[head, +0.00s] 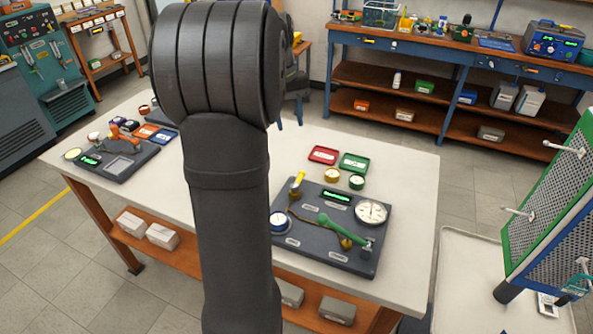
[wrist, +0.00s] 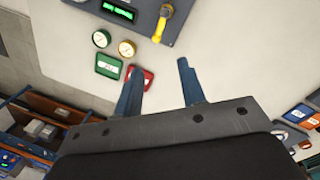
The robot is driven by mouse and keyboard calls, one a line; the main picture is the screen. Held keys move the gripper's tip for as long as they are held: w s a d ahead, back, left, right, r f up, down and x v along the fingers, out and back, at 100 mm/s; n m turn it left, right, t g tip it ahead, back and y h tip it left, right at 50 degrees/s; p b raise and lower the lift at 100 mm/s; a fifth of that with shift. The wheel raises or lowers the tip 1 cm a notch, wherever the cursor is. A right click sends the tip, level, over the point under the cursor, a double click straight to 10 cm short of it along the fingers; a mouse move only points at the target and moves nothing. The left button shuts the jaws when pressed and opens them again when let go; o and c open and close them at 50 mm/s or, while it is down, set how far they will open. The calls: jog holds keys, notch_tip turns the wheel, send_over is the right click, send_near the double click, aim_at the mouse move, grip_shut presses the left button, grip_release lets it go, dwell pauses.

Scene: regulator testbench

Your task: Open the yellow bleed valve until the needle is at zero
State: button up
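The yellow bleed valve (head: 297,181) is a small yellow lever on the dark regulator board (head: 318,257). It also shows at the top of the wrist view (wrist: 162,21). The white dial gauge (head: 371,212) sits at the board's right; its needle is too small to read with certainty. A green lever (head: 340,229) lies across the board's middle. In the head view my arm hides the gripper.
A second dark board (head: 115,160) is at the table's left. Bare tabletop (head: 405,180) lies right of the trays.

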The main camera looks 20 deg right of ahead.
aim_at(299, 177)
jog(key=f+m, duration=0.2)
jog(key=f, duration=0.4)
jog(key=s+d+f+m, duration=0.1)
jog(key=f+m, duration=0.1)
jog(key=f, duration=0.3)
jog(key=f+m, duration=0.3)
jog(key=f, duration=0.3)
jog(key=shift+s+d+f, duration=0.25)
jog(key=shift+d+f, duration=0.05)
jog(key=shift+d, duration=0.05)
grip_shut()
